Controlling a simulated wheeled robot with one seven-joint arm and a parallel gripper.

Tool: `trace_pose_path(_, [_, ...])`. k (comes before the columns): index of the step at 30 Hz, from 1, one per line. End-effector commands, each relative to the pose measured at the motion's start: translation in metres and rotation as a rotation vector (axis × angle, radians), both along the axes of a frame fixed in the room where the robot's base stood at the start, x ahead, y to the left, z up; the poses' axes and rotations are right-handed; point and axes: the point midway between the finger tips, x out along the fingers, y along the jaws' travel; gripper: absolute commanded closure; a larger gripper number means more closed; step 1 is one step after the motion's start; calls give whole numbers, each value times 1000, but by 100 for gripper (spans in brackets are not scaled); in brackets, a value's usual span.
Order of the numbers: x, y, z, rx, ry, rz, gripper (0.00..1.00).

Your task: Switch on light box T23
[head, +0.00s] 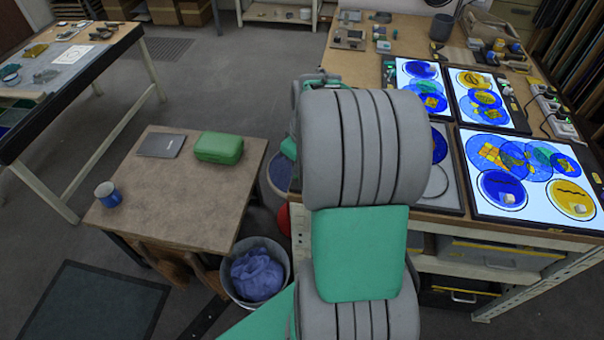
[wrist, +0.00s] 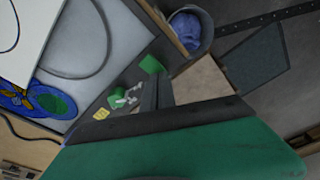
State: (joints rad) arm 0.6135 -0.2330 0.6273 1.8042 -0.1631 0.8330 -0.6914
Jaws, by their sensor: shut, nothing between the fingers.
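Three light boxes glow on the workbench in the head view: back left (head: 402,76), back right (head: 462,108) and front right (head: 480,212). A grey, unlit light box (head: 452,203) lies left of the front one, partly behind my arm. It seems to be the grey panel in the wrist view (wrist: 105,58). Beside that panel are small green and pale parts (wrist: 128,98) and a yellow tag (wrist: 101,113). I cannot read T23 anywhere. My gripper (wrist: 157,82) is shut and empty near these parts; contact cannot be told. My arm hides it in the head view.
A low table (head: 180,215) at left holds a green case (head: 219,147), a blue mug (head: 108,194) and a grey flat item (head: 161,145). A bin with blue cloth (head: 257,273) stands beside the bench. Power strips (head: 553,113) line the bench's right side.

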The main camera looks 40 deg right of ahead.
Motion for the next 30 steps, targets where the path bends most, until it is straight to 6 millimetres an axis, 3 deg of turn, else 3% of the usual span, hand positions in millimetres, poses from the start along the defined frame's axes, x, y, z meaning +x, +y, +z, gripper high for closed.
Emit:
trace_pose_path(8, [-1,0,2,1,2,-1,100])
trace_pose_path(30, [0,0,69,0,1,-1,100])
